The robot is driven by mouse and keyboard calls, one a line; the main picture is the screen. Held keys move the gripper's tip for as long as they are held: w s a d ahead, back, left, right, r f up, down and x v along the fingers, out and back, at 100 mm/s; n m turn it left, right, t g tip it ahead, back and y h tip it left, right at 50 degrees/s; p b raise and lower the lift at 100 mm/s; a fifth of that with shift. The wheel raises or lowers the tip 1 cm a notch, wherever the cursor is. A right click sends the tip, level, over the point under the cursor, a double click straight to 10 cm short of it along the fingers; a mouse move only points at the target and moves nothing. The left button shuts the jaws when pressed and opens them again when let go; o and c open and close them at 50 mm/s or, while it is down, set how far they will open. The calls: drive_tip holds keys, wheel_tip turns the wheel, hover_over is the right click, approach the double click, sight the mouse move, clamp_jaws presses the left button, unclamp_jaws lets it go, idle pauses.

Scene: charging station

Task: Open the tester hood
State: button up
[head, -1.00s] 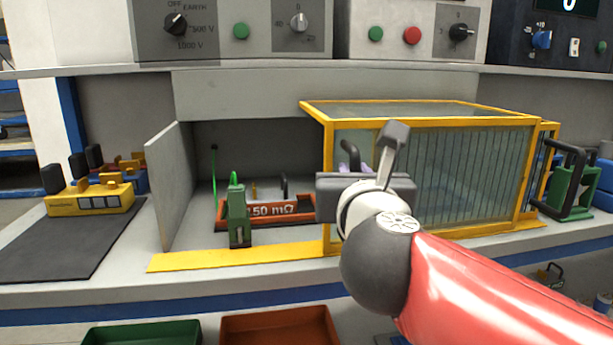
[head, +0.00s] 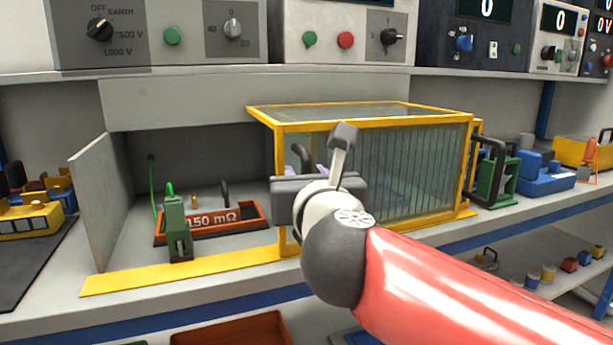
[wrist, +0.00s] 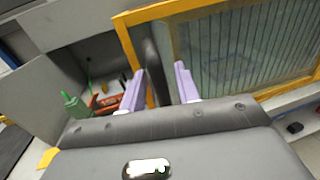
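The tester hood (head: 375,120) is a yellow-framed box with clear, ribbed panels. It stands over the right part of the bench bay; the left part is uncovered. A dark upright handle (wrist: 153,72) sits at the hood's left end and also shows in the head view (head: 302,156). My gripper (wrist: 159,69) is at that handle, with its two purple fingers apart on either side of it. The handle is closer to the left finger, and a gap shows on the right. In the head view my wrist hides most of the fingers and the hood's lower left corner.
An orange tray marked 150 mΩ (head: 240,229) and a green clamp (head: 178,228) stand in the uncovered bay. A grey side panel (head: 98,200) bounds it on the left. A shelf with instruments runs above.

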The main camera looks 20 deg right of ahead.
drive_tip(key=v, duration=0.8)
drive_tip(key=shift+p, duration=0.3)
drive_tip(key=shift+w, duration=0.1)
drive_tip(key=s+a+f+m+g+y, duration=0.2)
drive_tip(key=f+m+g, duration=0.4)
drive_tip(key=f+m, duration=0.7)
drive_tip(key=s+a+f+m+g+y, duration=0.1)
drive_tip(key=f+m+g, duration=0.4)
drive_tip(key=f+m, duration=0.9)
drive_tip(key=s+m+y, duration=0.1)
drive_tip(key=m+y, duration=0.1)
drive_tip(key=m, duration=0.3)
drive_tip(key=shift+s+a+m+g, duration=0.4)
